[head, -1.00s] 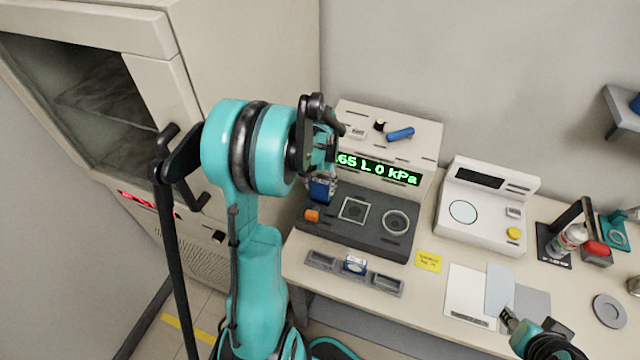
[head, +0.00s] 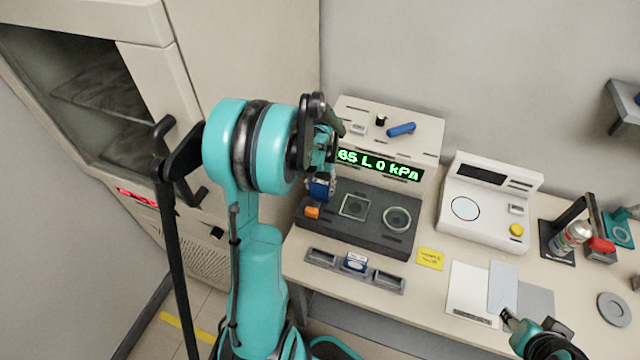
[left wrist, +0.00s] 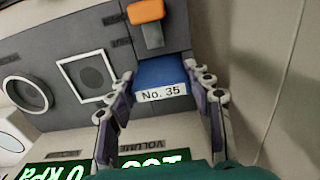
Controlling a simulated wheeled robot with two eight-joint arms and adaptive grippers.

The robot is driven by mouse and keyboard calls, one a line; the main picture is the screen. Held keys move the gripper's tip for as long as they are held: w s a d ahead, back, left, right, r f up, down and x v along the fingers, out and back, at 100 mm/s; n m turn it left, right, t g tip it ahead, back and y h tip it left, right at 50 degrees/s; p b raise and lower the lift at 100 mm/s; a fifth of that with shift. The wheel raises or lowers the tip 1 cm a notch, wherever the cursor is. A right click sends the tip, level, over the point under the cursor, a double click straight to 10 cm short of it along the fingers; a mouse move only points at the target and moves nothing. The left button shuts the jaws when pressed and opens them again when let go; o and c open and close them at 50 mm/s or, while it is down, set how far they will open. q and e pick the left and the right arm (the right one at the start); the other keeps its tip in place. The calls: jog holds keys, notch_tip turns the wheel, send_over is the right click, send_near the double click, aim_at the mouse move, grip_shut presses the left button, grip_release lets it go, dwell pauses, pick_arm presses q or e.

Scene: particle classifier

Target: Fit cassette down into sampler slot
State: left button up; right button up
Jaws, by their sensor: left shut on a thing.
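The sampler (head: 352,232) has a dark grey deck with a square frame (head: 354,207), a round ring (head: 397,218) and an orange lever (head: 312,212). My left gripper (head: 321,178) is over the deck's left end and shut on a blue cassette (head: 320,189). In the left wrist view the cassette (left wrist: 160,72) lies between the two fingers (left wrist: 160,85), its white label reading "No. 35". It is close beside the orange lever (left wrist: 146,12). The slot is hidden, and I cannot tell whether the cassette is in it. My right gripper (head: 509,318) is partly in view at lower right.
A grey tray (head: 388,283) in front of the sampler holds another blue and white cassette (head: 355,262). The sampler's upper box has a green display (head: 378,166) and a blue cylinder (head: 401,130). A white instrument (head: 488,205) stands right. A cabinet (head: 240,80) stands left.

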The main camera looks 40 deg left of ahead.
aim_at(320, 200)
pick_arm(q)
jog(key=shift+f+b, duration=1.35)
jog(key=shift+f, duration=0.35)
jog(key=o, duration=1.4)
jog(key=shift+c, duration=0.2)
notch_tip(320, 200, up, 12)
jog(key=shift+r, duration=0.1)
jog(key=s+d+r+m+t, duration=0.1)
jog(key=s+d+t, duration=0.2)
jog(key=d, duration=0.7)
jog(key=s+d+r+m+t, duration=0.1)
jog(key=s+d+t, duration=0.3)
jog(key=s+d, duration=0.4)
jog(key=d+m, duration=0.1)
jog(key=d, duration=0.2)
jog(key=shift+d+r+m, duration=0.2)
jog(key=shift+r+m, duration=0.1)
